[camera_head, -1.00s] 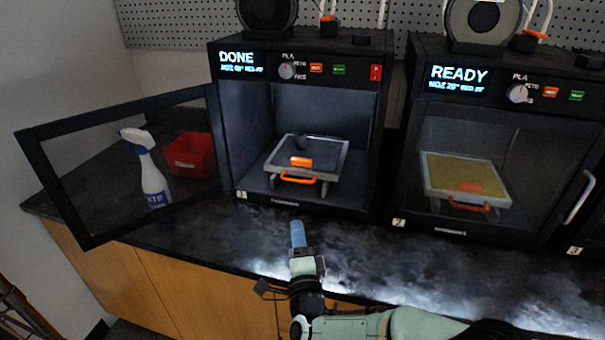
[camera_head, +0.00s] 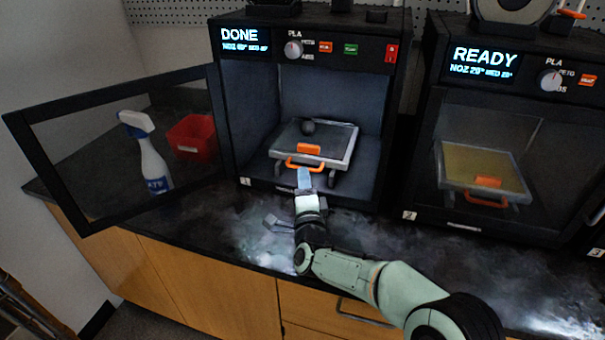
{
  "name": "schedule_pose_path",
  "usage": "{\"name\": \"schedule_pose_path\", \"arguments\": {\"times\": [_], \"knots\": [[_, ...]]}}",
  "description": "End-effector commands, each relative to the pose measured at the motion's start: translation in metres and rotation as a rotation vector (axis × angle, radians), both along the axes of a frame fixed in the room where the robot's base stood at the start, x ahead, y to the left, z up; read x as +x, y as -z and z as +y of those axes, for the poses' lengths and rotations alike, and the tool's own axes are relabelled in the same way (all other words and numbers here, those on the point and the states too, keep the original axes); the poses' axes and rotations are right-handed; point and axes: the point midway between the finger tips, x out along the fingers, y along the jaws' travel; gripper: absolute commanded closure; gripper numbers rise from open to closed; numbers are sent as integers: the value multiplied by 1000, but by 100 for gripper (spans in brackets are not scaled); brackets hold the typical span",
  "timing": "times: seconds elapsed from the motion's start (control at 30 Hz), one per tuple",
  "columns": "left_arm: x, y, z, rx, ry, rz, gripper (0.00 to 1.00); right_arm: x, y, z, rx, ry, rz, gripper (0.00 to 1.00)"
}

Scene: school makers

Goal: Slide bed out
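The bed (camera_head: 335,141) is a dark plate in a light frame inside the left printer (camera_head: 231,120), whose screen reads DONE. A small dark round object (camera_head: 308,128) sits on the bed. An orange handle (camera_head: 304,166) is at the bed's front edge. My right gripper (camera_head: 304,180) is at the printer's front opening, its bluish fingers pointing at the handle and overlapping its lower edge. I cannot tell whether the fingers touch the handle or how far apart they are. My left gripper is not in view.
The left printer's door (camera_head: 110,87) stands open to the left. Behind its pane are a spray bottle (camera_head: 152,165) and a red bin (camera_head: 190,138). A second printer (camera_head: 430,165), reading READY, stands at right with its door closed.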

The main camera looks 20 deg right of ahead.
Motion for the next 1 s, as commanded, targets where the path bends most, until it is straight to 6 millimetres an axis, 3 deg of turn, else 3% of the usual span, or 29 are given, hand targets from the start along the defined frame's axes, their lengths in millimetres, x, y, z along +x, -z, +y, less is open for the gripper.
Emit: {"name": "schedule_pose_path", "arguments": {"times": [0.1, 0.3, 0.67, 0.77, 1.0], "knots": [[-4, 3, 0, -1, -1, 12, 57, 17, -2, -3, 0, 1, -1, 65], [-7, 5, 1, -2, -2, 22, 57, 31, -5, -6, 1, 1, -1, 65], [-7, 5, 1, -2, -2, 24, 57, 34, -6, -7, 0, -1, 0, 65], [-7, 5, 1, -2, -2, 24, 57, 34, -6, -7, 1, -1, 0, 97], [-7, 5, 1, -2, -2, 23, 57, 34, -6, -6, 1, 0, 0, 100]]}}
